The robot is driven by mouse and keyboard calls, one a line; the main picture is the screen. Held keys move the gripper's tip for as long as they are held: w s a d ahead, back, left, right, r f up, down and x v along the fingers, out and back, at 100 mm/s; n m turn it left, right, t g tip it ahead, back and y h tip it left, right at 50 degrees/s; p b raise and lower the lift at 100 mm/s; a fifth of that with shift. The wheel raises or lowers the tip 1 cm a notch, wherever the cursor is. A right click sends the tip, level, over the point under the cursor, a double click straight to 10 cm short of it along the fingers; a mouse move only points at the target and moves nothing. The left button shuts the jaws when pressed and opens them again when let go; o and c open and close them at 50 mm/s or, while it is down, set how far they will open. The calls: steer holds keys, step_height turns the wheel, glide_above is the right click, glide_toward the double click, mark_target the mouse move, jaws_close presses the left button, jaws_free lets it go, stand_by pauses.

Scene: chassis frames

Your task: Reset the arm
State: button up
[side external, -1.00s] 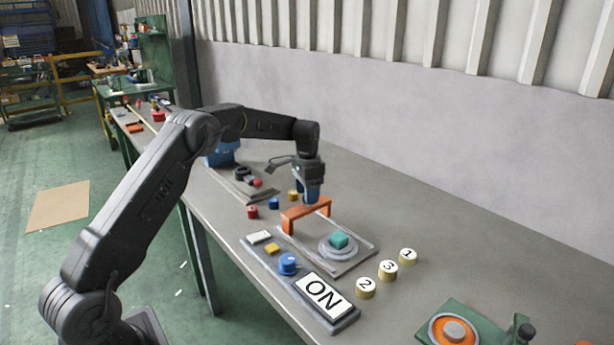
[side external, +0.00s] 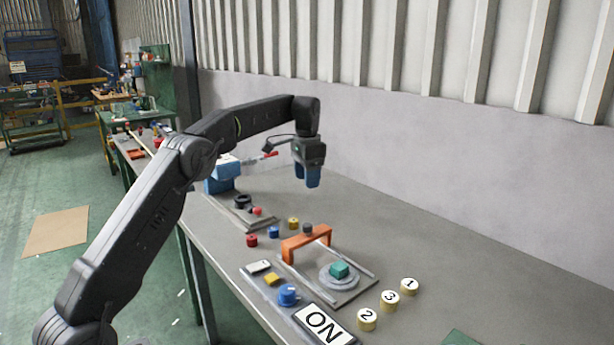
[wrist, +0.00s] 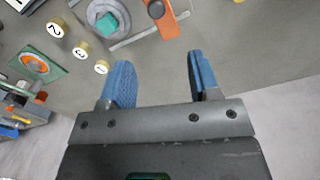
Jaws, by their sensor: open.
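My gripper (side external: 307,184) hangs in the air above the bench, pointing down, behind and above the orange bridge (side external: 305,241). In the wrist view its two blue fingers (wrist: 158,82) are apart with nothing between them. The orange bridge spans two rails on a grey base plate, with a dark knob on its top. A teal block (side external: 339,270) sits on a round grey disc on the same plate. The bridge also shows at the top of the wrist view (wrist: 168,20), and the teal block shows left of it (wrist: 107,23).
Numbered yellow cylinders 1 (side external: 409,286), 3 (side external: 389,300) and 2 (side external: 367,319) stand right of the plate. A panel with a blue knob (side external: 288,294) and an ON sign (side external: 324,325) lies in front. Small red, blue and yellow pieces sit behind. The wall (side external: 480,190) borders the bench.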

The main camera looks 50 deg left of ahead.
steer(key=s+d+r+n+t, duration=0.1)
steer(key=s+d+r, duration=0.4)
steer(key=s+d, duration=0.15)
steer(key=s+d+r+t, duration=0.2)
steer(key=s+d+r, duration=0.35)
steer(key=s, duration=0.25)
steer(key=s+d+f+t, duration=0.1)
steer(key=s+d+f, duration=0.1)
steer(key=s, duration=0.4)
steer(key=s+d+f+n, duration=0.1)
steer(key=s+d+f, duration=0.2)
steer(key=s, duration=0.4)
steer(key=s+d+f+n+t, duration=0.1)
steer(key=s+d+f, duration=0.2)
steer(key=s, duration=0.4)
steer(key=shift+s+d+f+t, duration=0.2)
steer(key=shift+f+t, duration=0.1)
steer(key=shift+f, duration=0.45)
